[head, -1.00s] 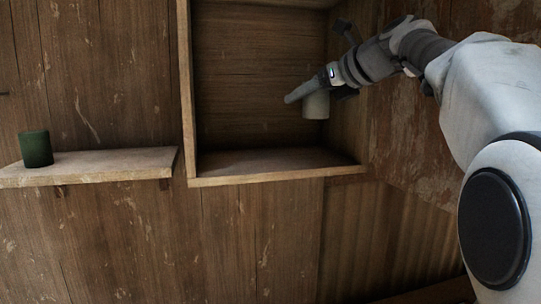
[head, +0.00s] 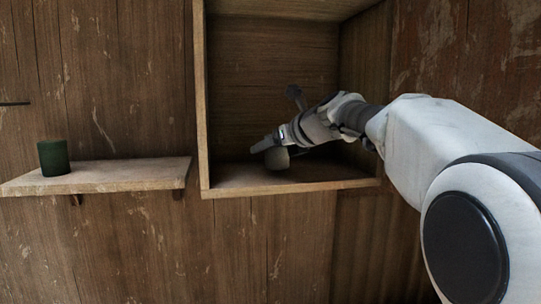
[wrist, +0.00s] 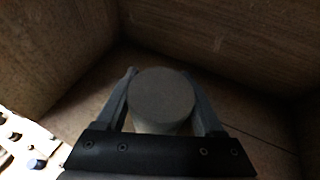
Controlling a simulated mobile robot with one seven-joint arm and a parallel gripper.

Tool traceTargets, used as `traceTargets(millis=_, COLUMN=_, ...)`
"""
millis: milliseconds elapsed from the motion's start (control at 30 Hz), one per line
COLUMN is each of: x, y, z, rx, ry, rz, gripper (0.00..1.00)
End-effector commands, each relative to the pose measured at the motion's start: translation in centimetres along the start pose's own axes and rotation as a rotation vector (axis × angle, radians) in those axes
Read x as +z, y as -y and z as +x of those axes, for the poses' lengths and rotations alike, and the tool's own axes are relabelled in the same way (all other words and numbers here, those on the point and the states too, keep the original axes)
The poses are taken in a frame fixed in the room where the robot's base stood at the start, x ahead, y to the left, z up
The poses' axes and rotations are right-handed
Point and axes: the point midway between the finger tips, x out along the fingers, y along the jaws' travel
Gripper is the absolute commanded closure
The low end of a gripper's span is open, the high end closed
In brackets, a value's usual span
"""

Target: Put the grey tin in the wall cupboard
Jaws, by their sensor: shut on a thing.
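The grey tin (head: 277,159) is inside the open wall cupboard (head: 292,189), low down near its floor. In the head view it is partly hidden by my gripper (head: 268,148). In the wrist view the tin (wrist: 162,97) shows its round grey top between the two fingers of my gripper (wrist: 163,92), which is shut on it. The tin is close above the cupboard floor or on it; I cannot tell which. The cupboard's wooden walls and floor (wrist: 240,116) surround the tin in the wrist view.
A wooden shelf (head: 110,177) is fixed to the wall left of the cupboard, with a dark green tin (head: 54,158) standing on it. The cupboard's left side wall (head: 202,100) and front lip stand close to my arm's way in. The cupboard floor left of the tin is clear.

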Motion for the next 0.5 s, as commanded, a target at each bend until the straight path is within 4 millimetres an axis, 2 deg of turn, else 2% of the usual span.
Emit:
traceTargets(millis=100, x=-1.3, y=0.0, z=0.5, rx=-0.001, ry=0.002, rz=0.0, gripper=1.0)
traceTargets(millis=500, x=-1.8, y=0.0, z=0.7, rx=0.0, ry=0.002, rz=0.0, gripper=1.0)
